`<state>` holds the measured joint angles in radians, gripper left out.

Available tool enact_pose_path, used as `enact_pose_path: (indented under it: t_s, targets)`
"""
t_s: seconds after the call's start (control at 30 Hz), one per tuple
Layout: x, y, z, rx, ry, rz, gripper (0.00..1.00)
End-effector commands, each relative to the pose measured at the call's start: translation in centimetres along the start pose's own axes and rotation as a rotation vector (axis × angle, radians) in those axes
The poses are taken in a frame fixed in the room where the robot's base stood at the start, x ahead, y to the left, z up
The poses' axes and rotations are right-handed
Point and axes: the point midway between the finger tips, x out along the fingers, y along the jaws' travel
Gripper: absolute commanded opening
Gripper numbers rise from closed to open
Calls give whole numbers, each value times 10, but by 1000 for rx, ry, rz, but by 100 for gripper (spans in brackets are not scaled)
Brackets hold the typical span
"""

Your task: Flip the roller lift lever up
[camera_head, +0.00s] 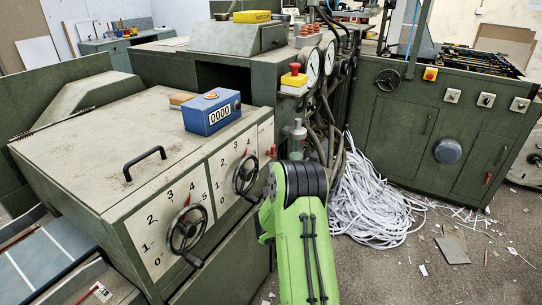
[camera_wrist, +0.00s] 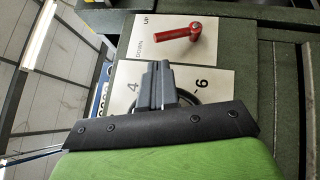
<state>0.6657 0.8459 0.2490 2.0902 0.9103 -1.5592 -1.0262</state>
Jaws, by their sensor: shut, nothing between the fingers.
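A red lever (camera_wrist: 181,32) shows in the wrist view on a white plate (camera_wrist: 146,45) with small print on it. Its round pivot end is at the right and its handle points left in that picture. My gripper (camera_wrist: 157,68) is shut and empty, with its fingertips a little short of the lever and apart from it. In the head view a small red part, likely this lever (camera_head: 272,152), shows on the machine's right end, partly behind my green arm. My gripper is hidden behind the arm there.
Behind my fingers is a black handwheel (camera_wrist: 187,96) on a numbered dial plate. In the head view, two handwheels (camera_head: 187,231) (camera_head: 246,176) stick out from the green machine. A blue counter (camera_head: 211,112) sits on top. Shredded paper strips (camera_head: 370,205) lie on the floor.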

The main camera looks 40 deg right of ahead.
Motion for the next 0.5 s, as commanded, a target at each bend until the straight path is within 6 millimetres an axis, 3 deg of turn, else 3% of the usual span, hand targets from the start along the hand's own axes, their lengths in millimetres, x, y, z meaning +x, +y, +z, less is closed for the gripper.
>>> enact_pose_path:
  t_s: [0.3, 0.5]
  targets:
    - [40, 12, -1, -2, 4, 11, 0]
    - [59, 9, 0, -1, -1, 11, 0]
